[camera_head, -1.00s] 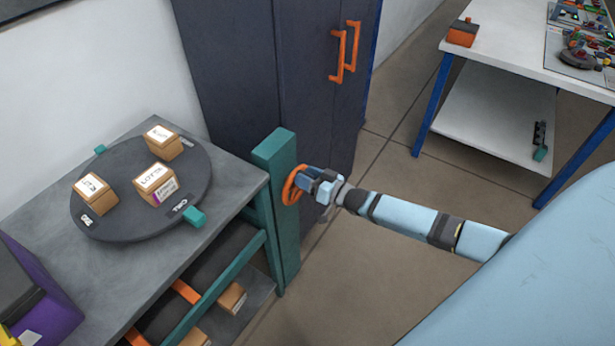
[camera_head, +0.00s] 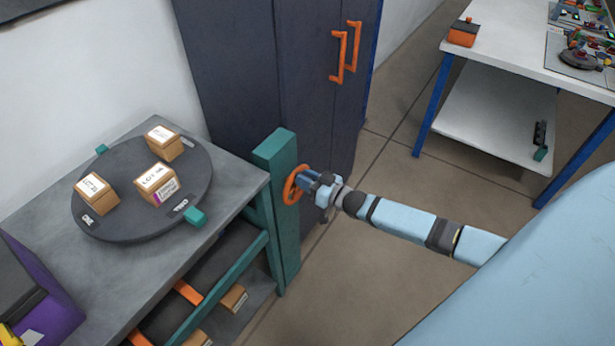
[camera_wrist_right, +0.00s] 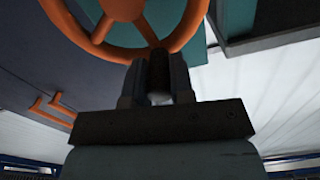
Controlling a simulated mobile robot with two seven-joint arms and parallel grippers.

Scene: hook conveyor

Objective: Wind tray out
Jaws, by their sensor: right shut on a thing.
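An orange handwheel (camera_head: 290,187) is mounted on a green post (camera_head: 275,170) at the corner of the grey bench. My right gripper (camera_head: 308,180) is shut on the wheel's rim. In the right wrist view the orange wheel (camera_wrist_right: 77,34) fills the top, and the fingers of my right gripper (camera_wrist_right: 159,65) meet its lower rim. Below the bench top, orange strips (camera_head: 188,292) and cardboard boxes (camera_head: 233,298) show behind a green rail (camera_head: 225,280). I cannot tell which part there is the tray. My left gripper is not in view.
A dark round turntable (camera_head: 125,222) with three boxes sits on the bench (camera_head: 230,184). A dark cabinet (camera_head: 235,80) with orange handles stands behind the wheel. A purple bin (camera_head: 45,310) is at lower left. A white table (camera_head: 500,50) stands at far right. The floor between is clear.

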